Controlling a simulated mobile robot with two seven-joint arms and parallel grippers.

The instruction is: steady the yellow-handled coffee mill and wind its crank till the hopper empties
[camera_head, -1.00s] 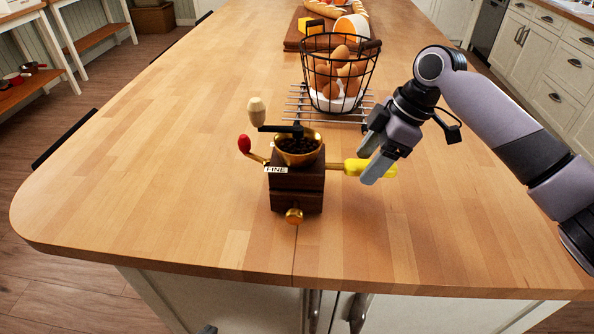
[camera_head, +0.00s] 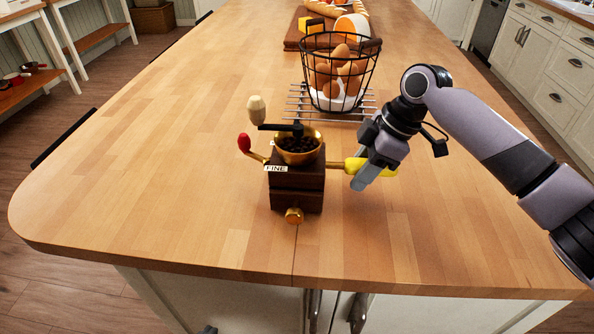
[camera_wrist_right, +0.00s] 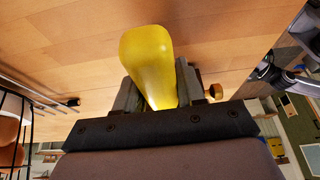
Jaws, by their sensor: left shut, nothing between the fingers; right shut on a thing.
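The coffee mill (camera_head: 298,188) stands upright on the wooden island, a dark box with a "FINE" label. Its brass hopper (camera_head: 316,153) holds dark beans. The black crank arm (camera_head: 280,128) reaches left over the hopper and ends in a cream knob (camera_head: 256,109). The yellow handle (camera_head: 385,171) sticks out to the mill's right. My right gripper (camera_head: 362,175) is shut on that handle; the right wrist view shows the yellow handle (camera_wrist_right: 147,60) between its fingers. Only a grey tip of my left gripper (camera_head: 207,329) shows at the bottom edge, below the island top, away from the mill.
A red-knobbed lever (camera_head: 244,143) juts from the mill's left side, below the crank. A wire basket of eggs (camera_head: 340,75) stands on a metal rack (camera_head: 296,104) behind the mill. A board (camera_head: 293,43) with bread and cheese lies farther back. The island's left side is clear.

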